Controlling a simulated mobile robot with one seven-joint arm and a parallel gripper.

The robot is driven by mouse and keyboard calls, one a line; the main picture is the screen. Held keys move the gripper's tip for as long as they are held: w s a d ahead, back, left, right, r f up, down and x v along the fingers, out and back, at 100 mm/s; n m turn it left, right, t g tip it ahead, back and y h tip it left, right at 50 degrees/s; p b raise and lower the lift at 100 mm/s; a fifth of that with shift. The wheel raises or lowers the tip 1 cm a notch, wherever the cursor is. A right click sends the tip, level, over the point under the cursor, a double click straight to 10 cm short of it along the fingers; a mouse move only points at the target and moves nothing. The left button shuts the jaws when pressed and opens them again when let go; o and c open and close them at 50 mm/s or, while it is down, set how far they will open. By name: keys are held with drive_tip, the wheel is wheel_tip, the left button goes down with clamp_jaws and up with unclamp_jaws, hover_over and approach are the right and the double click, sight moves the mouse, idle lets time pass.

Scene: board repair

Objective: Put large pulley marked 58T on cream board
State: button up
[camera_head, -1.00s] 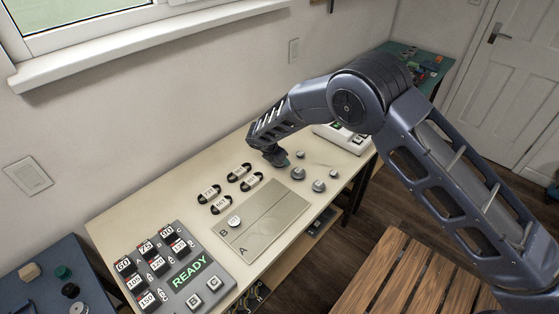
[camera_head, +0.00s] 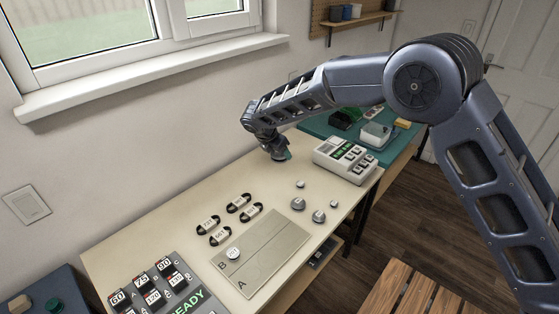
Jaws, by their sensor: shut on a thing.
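The cream board (camera_head: 277,241), a flat beige-grey plate lettered A and B, lies on the table. A small light round pulley (camera_head: 233,254) sits on it near B. My gripper (camera_head: 279,156) points down above the far part of the table, beyond the board. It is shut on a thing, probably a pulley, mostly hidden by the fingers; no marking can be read. Two larger grey pulleys (camera_head: 297,203) (camera_head: 319,216) and two smaller ones (camera_head: 300,184) (camera_head: 333,204) stand on the table beyond the board. I cannot make out 58T on any.
Several black belts with white labels (camera_head: 221,236) lie left of the board. A dark labelled panel (camera_head: 160,290) stands at the near left. A white keyed device (camera_head: 346,160) stands at the far right, near my gripper. The window wall borders the table.

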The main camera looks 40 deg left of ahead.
drive_tip(key=shift+s+r, duration=0.15)
drive_tip(key=shift+s, duration=0.2)
drive_tip(key=s+d+f, duration=0.2)
drive_tip(key=s, duration=0.4)
drive_tip(key=s+d+f, duration=0.1)
drive_tip(key=s+f, duration=0.2)
drive_tip(key=s, duration=0.4)
hover_over(254, 239)
drive_tip(key=s, duration=0.2)
wheel_tip(254, 239, down, 4)
drive_tip(key=shift+f, duration=4.4)
drive_tip(key=shift+f, duration=0.45)
drive_tip(key=o, duration=1.1)
drive_tip(key=shift+c, duration=0.2)
drive_tip(key=v, duration=1)
drive_tip(key=shift+s+r, duration=0.25)
drive_tip(key=shift+r, duration=0.05)
drive_tip(key=shift+w, duration=0.1)
